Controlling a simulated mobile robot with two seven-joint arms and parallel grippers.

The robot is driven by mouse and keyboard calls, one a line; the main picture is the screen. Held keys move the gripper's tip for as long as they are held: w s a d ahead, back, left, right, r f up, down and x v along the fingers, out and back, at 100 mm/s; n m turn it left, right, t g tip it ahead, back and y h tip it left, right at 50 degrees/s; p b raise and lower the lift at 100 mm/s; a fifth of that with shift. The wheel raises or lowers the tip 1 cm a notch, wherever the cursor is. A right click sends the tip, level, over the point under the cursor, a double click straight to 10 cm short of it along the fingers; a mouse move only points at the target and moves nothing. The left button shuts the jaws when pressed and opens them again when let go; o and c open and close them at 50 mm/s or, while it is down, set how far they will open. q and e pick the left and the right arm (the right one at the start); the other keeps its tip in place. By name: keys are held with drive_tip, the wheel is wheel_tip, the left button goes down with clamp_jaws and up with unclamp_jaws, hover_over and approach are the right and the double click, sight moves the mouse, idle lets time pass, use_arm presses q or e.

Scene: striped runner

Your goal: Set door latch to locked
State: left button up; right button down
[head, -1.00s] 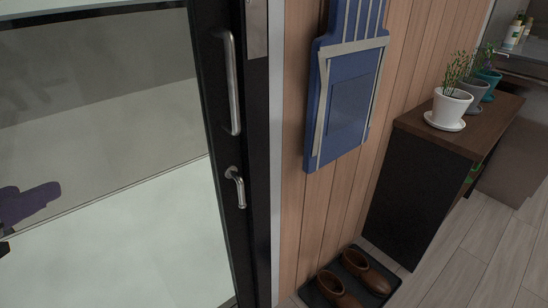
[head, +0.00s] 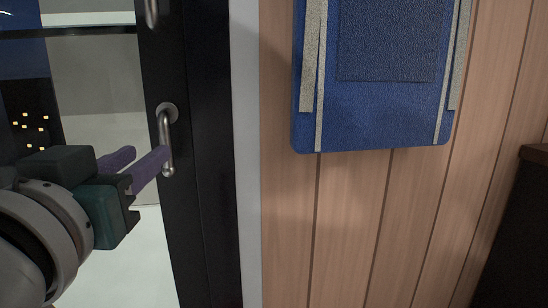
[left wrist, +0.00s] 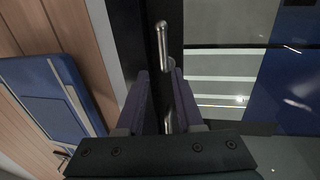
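The door latch (head: 166,140) is a small metal lever on a round base, on the black frame (head: 205,200) of a glass door. Its lever hangs down. My left gripper (head: 148,160), with purple fingers, is at the latch from the left; one fingertip reaches the lever's lower part. In the left wrist view, which is turned upside down, the latch lever (left wrist: 163,42) rises past the fingertips (left wrist: 160,74), which are apart with its base between them. I cannot tell whether they touch it. My right gripper is not in view.
A longer pull handle (head: 151,12) is above the latch, cut off by the picture edge. A blue panel (head: 385,100) hangs on the wood wall (head: 350,220) to the right. A dark cabinet (head: 520,240) stands at the far right.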

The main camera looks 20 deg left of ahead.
sight(162, 137)
use_arm(q)
drive_tip(key=x, duration=0.6)
drive_tip(key=b+x, duration=0.1)
drive_tip(key=x, duration=0.2)
drive_tip(key=shift+w+a, duration=0.15)
drive_tip(key=shift+a, duration=0.25)
drive_tip(key=shift+c, duration=0.4)
clamp_jaws()
idle(0.5)
